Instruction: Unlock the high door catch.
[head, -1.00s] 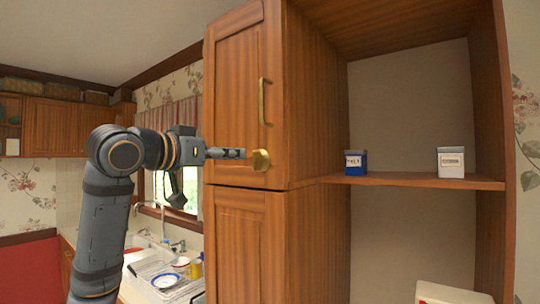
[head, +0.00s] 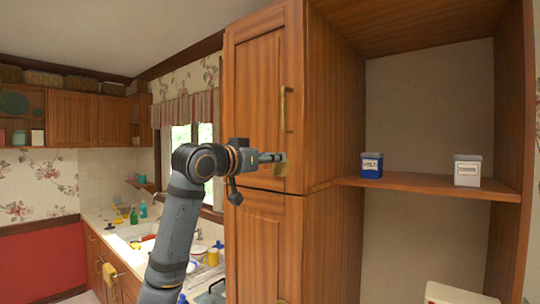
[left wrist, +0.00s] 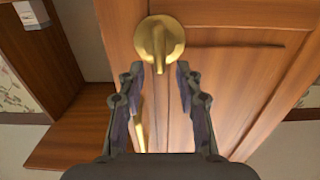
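The brass door catch (head: 281,169) sits low on the upper wooden cabinet door (head: 255,110), below its long brass handle (head: 287,108). In the left wrist view, the catch (left wrist: 160,40) is a round plate with a lever pointing down the picture toward my fingers. My left gripper (head: 272,157) is at the catch in the head view and partly covers it. In the left wrist view, the fingers of my left gripper (left wrist: 161,72) are apart, with the lever's end between or just ahead of the tips. Contact cannot be told. My right gripper is out of view.
An open shelf (head: 430,184) right of the door holds a blue-and-white box (head: 371,166) and a white box (head: 467,171). A lower cabinet door (head: 262,245) is below. The sink counter (head: 125,235) with dishes and bottles lies to the left.

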